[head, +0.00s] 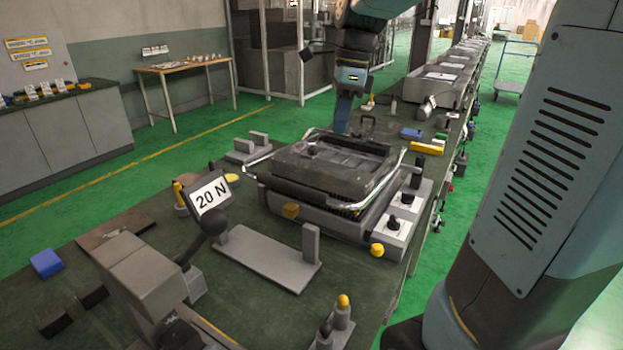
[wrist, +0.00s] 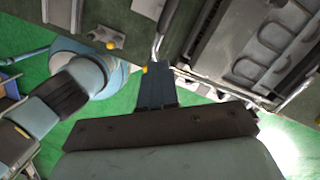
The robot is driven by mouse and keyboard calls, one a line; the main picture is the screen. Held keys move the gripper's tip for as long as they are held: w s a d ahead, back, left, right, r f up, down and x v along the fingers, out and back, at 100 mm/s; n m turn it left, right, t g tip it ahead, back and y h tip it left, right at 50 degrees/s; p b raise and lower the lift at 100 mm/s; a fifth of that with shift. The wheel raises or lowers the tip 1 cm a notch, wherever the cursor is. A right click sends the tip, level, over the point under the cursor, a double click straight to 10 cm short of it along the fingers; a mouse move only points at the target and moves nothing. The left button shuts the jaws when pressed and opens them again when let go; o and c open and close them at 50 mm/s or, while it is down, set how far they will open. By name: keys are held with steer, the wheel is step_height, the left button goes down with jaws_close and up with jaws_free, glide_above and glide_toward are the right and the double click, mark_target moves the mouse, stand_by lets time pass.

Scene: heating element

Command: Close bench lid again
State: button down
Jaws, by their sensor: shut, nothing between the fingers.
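The dark bench lid (head: 335,162) lies flat or nearly flat on top of the grey bench unit (head: 335,222) in the head view. A dark gap with ribbed parts shows under its near right edge; I cannot tell whether it is fully seated. In the wrist view, a dark panel with raised loop shapes (wrist: 272,38) is at the upper right. My gripper (head: 342,122) points down behind the lid's far edge. In the wrist view its blue fingers (wrist: 152,70) are together and empty, beside a curved metal bar (wrist: 158,38). Contact cannot be told.
A "20 N" sign (head: 210,195) and a grey bracket (head: 265,258) stand on the green bench top at the near left. Black knobs (head: 400,205) and a yellow button (head: 377,250) sit on the unit's right side. A yellow block (head: 426,148) lies beyond it.

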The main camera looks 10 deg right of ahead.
steer(key=w+a+f+m+g, duration=0.2)
steer(key=w+m, duration=0.4)
steer(key=m, duration=0.1)
steer(key=x, duration=1.3)
steer(key=shift+s+a+f, duration=0.1)
steer(key=shift+s+f, duration=0.1)
steer(key=shift+f, duration=0.15)
